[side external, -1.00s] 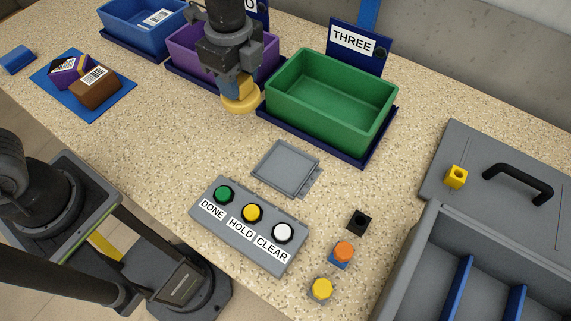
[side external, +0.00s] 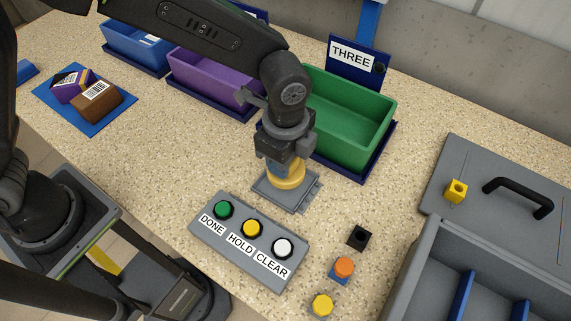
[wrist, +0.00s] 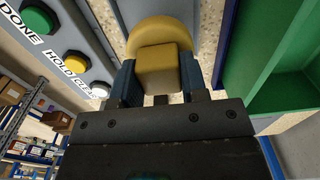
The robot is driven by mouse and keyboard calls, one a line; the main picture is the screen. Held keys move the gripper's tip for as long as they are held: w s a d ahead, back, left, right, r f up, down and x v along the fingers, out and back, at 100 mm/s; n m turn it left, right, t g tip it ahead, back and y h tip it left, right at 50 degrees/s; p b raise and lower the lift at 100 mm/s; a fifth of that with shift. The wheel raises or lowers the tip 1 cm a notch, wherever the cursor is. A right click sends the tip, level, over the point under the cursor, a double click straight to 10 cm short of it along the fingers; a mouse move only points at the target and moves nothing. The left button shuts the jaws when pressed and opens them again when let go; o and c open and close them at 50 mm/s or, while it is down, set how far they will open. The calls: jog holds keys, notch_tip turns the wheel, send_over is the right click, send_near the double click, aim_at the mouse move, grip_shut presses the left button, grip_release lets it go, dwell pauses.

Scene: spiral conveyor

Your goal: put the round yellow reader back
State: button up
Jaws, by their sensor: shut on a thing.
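The round yellow reader (side external: 287,179) is held in my gripper (side external: 284,167), which is shut on its raised block. In the side view the reader is over the square grey holder (side external: 272,190) behind the button panel. I cannot tell whether the reader touches the holder or hangs just above it. In the wrist view the yellow reader (wrist: 165,62) sits between the two blue fingers of my gripper (wrist: 163,80). My gripper hides part of the reader and of the holder's far side.
The button panel (side external: 213,240) with green, yellow and white buttons lies just in front of the holder. The green bin (side external: 340,133) stands close behind my gripper, with the purple bin (side external: 190,78) to its left. A grey divided tray (side external: 425,270) is at right.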

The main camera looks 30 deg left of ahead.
jog(key=shift+f, duration=1.7)
jog(key=shift+f, duration=0.2)
jog(key=o, duration=0.8)
jog(key=shift+o, duration=0.2)
jog(key=r, duration=1.3)
jog(key=shift+a+r, duration=0.4)
